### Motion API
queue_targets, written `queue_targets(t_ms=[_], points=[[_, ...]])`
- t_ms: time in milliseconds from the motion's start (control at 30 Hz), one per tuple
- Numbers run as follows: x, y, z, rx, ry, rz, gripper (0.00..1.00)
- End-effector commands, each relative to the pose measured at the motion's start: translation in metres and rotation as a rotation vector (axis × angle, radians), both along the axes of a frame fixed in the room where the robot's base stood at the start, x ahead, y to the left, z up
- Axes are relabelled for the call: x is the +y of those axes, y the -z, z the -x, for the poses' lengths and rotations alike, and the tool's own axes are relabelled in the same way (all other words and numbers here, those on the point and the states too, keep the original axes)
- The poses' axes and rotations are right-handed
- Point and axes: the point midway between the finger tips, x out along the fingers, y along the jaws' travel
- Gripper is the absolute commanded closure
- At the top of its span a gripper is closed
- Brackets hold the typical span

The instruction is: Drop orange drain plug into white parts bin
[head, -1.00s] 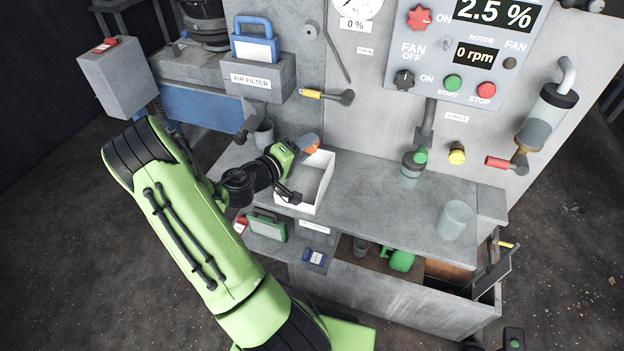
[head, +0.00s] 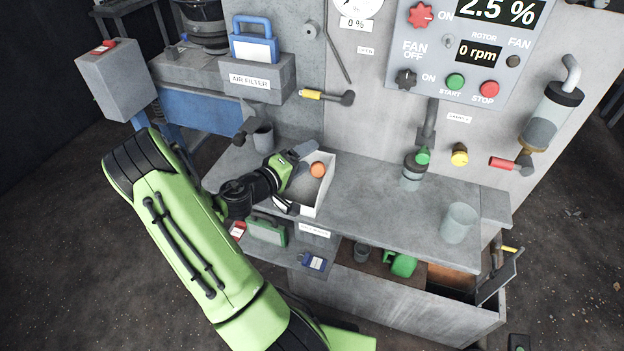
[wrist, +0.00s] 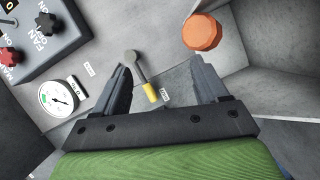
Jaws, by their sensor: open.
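The orange drain plug (head: 317,169) shows inside the outline of the white parts bin (head: 328,184), near its back end. I cannot tell whether it rests on the bin floor. My gripper (head: 298,178) is open over the left part of the bin, and the plug is apart from it. In the wrist view, my open fingers (wrist: 160,66) have nothing between them. The plug (wrist: 201,32) shows beyond the right fingertip, beside pale grey walls.
The bin stands on a grey bench (head: 385,190). A grey cup (head: 264,137) is behind my gripper, and a clear beaker (head: 458,222) stands at the right. A yellow-tipped lever (head: 325,96) sticks out of the panel above. The bench between bin and beaker is mostly clear.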

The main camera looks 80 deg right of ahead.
Motion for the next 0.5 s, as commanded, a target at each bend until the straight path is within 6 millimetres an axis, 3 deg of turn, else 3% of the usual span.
queue_targets(t_ms=[500], points=[[0.116,-0.019,-0.06,0.0,-0.008,0.0,0.27]])
